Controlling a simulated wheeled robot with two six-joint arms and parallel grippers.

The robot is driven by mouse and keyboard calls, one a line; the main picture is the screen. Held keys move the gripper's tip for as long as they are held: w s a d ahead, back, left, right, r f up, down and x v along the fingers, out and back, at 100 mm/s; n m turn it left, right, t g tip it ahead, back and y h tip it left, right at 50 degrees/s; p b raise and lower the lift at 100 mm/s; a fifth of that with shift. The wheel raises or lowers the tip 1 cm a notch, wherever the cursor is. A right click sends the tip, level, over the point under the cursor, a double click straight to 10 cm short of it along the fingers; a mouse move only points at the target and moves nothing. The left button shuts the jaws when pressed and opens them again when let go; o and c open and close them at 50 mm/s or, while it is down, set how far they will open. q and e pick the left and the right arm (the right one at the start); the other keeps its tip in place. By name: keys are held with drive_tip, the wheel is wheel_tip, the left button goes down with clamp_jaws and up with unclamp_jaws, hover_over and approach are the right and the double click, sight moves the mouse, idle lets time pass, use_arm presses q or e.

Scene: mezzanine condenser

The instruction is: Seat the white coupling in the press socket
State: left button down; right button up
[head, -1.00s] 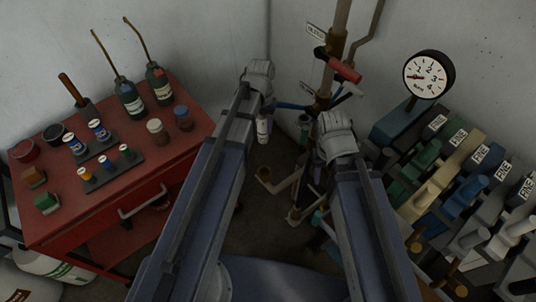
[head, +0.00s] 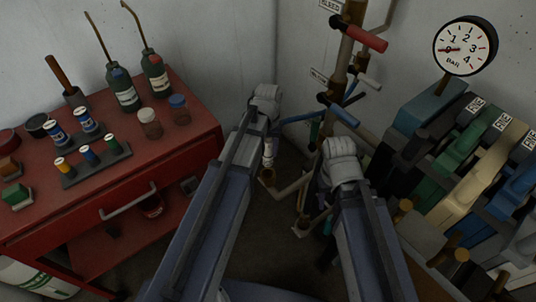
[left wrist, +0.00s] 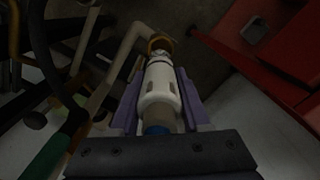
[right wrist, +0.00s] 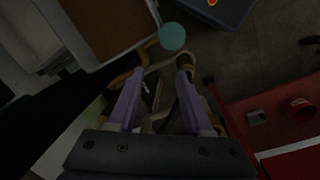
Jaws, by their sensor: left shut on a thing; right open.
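The white coupling (left wrist: 160,88) is a pale cylinder with dark slots and a dark band. My left gripper (left wrist: 158,100) is shut on it, one purple finger on each side. In the head view the coupling (head: 268,151) hangs upright below my left gripper (head: 266,108). The brass-coloured press socket (head: 267,178) is right under its lower end, at the end of a pale pipe. In the left wrist view the socket (left wrist: 160,43) shows past the coupling's far end; I cannot tell if they touch.
A red cart (head: 190,140) with bottles and small jars stands at the left. Upright pipes with red and blue handles (head: 362,38) rise between the arms. A gauge (head: 465,46) and a row of coloured lever blocks (head: 460,150) stand at the right.

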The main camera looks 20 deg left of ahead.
sight(268, 155)
idle(0.3)
use_arm(q)
wheel_tip(268, 155, down, 6)
drive_tip(key=b, duration=0.5)
drive_tip(key=shift+r+b, duration=0.15)
drive_tip(key=shift+b, duration=0.25)
drive_tip(key=shift+f+b, duration=2.8)
drive_tip(key=shift+b, duration=0.05)
idle(0.7)
drive_tip(key=shift+c, duration=1.5)
unclamp_jaws()
drive_tip(key=shift+r, duration=0.2)
wheel_tip(268, 155, up, 8)
drive_tip(key=p, duration=0.8)
drive_tip(key=shift+f, duration=0.15)
drive_tip(key=shift+f, duration=0.1)
